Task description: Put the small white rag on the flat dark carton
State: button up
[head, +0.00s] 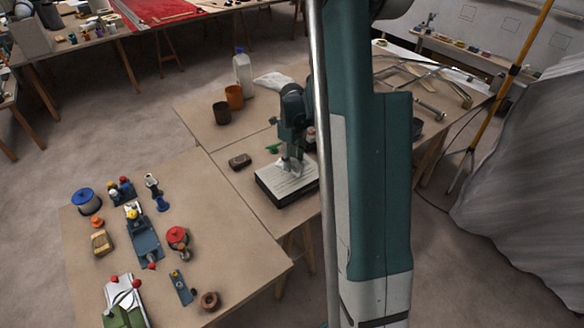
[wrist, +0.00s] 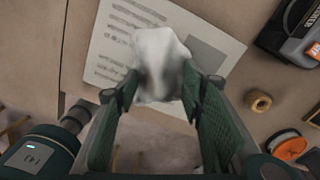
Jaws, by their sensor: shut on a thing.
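The small white rag (wrist: 160,60) is a crumpled lump between my gripper's fingertips (wrist: 160,82) in the wrist view. In the head view, my gripper (head: 291,158) points down over a flat carton (head: 270,194) with dark sides and a pale printed top. The printed top (wrist: 108,52) also shows under the rag in the wrist view, with text lines and a grey picture block. The rag is over this top; I cannot tell whether it touches it. My gripper is shut on the rag. The fingers hide part of the rag and carton.

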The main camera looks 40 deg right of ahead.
aim_at(292, 167)
jog(key=shift+f, duration=0.15)
jog(key=shift+f, duration=1.75)
jog(key=shift+f+b, duration=0.2)
jog(key=shift+b, duration=0.1)
jog(key=o, duration=0.9)
jog(key=shift+r, duration=0.25)
jog(key=shift+r+p, duration=0.55)
jog(key=shift+r, duration=5.45)
